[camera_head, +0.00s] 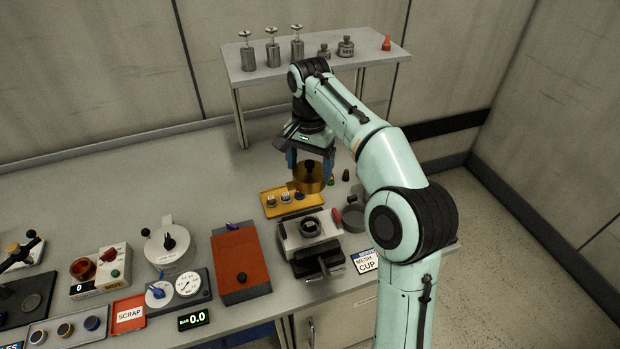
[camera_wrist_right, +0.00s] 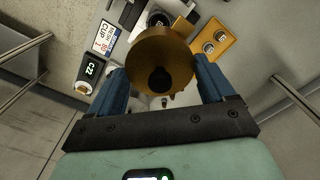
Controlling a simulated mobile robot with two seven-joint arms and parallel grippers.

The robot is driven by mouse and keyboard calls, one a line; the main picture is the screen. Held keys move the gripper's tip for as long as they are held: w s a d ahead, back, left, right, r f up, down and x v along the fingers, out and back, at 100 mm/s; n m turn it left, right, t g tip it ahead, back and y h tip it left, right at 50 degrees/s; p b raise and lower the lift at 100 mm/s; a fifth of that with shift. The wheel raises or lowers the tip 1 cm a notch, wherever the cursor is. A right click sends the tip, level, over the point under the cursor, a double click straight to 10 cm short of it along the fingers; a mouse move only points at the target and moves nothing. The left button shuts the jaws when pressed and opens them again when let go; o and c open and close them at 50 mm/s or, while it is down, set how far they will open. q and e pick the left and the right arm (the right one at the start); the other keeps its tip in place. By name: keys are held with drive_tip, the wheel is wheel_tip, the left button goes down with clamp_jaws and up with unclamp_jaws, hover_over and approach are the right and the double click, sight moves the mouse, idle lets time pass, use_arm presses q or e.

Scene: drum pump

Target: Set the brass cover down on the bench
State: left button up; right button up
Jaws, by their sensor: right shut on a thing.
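The brass cover (camera_head: 309,183) is a round, gold-coloured piece with a dark knob on top. My right gripper (camera_head: 309,168) is shut on it from above, one blue finger on each side. The right wrist view shows the cover (camera_wrist_right: 160,48) between the fingers of the gripper (camera_wrist_right: 164,80). In the head view the cover appears over the grey bench (camera_head: 205,190), just behind the yellow tray; its gap to the bench is hard to judge. My left gripper is not in view.
The yellow tray (camera_head: 280,210) holds small metal pieces. A grey machine (camera_head: 292,240) stands in front of it, and a dark round cup (camera_head: 353,218) to its right. Small dark-topped pieces (camera_head: 331,178) stand close right of the cover. A raised shelf (camera_head: 280,73) is behind. The bench left of the cover is clear.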

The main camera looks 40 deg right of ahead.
sight(310, 163)
drive_tip(key=shift+s+r, duration=0.15)
drive_tip(key=shift+r, duration=2.1)
